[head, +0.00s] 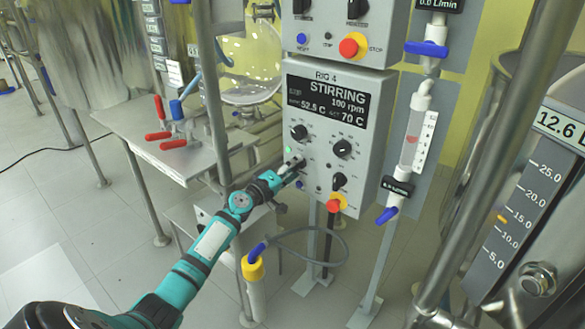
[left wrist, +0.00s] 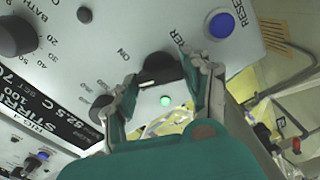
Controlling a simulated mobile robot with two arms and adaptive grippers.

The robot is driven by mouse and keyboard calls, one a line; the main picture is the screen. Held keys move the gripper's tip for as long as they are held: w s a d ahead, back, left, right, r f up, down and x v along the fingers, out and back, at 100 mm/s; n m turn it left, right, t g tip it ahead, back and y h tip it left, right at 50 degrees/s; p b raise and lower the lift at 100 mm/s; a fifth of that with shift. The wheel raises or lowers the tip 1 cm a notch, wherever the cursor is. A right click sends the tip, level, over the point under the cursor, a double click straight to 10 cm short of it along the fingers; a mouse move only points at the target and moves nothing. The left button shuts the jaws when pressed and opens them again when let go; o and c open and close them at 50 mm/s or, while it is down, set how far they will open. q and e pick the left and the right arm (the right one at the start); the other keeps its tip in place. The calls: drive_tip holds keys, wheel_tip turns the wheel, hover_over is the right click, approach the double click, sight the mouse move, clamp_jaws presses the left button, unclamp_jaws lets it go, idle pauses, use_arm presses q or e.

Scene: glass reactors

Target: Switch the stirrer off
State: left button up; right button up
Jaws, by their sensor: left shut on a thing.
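The RIG 4 control box (head: 327,125) has a dark display (head: 328,98) reading STIRRING, 100 rpm, 52.5 C and SET 70 C. My left gripper (head: 296,166) is at the lower left of its panel. In the left wrist view its fingers (left wrist: 160,92) are shut on a black rotary knob (left wrist: 160,68), one on each side. The letters ON and part of a word ending in "ER" show beside the knob. A green lamp (left wrist: 166,101) is lit close to it. In the head view the gripper mostly hides this knob. My right gripper is not in view.
Other black knobs (head: 342,148) and a red stop button (head: 334,205) sit on the panel close to the gripper. A blue reset button (left wrist: 221,25) is nearby. A flow tube (head: 411,140) stands right of the box, a bench (head: 165,150) to the left.

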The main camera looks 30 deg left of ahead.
use_arm(q)
drive_tip(key=n, duration=0.4)
drive_tip(key=shift+n+p, duration=0.3)
drive_tip(key=shift+p, duration=0.1)
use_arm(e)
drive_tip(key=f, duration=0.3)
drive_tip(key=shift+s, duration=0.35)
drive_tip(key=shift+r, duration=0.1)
use_arm(q)
drive_tip(key=o, duration=1.2)
drive_tip(key=shift+c, duration=0.2)
drive_tip(key=shift+s, duration=0.1)
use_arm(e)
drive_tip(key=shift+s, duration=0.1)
use_arm(q)
drive_tip(key=s+a, duration=0.1)
drive_tip(key=s, duration=1.1)
drive_tip(key=shift+w, duration=0.1)
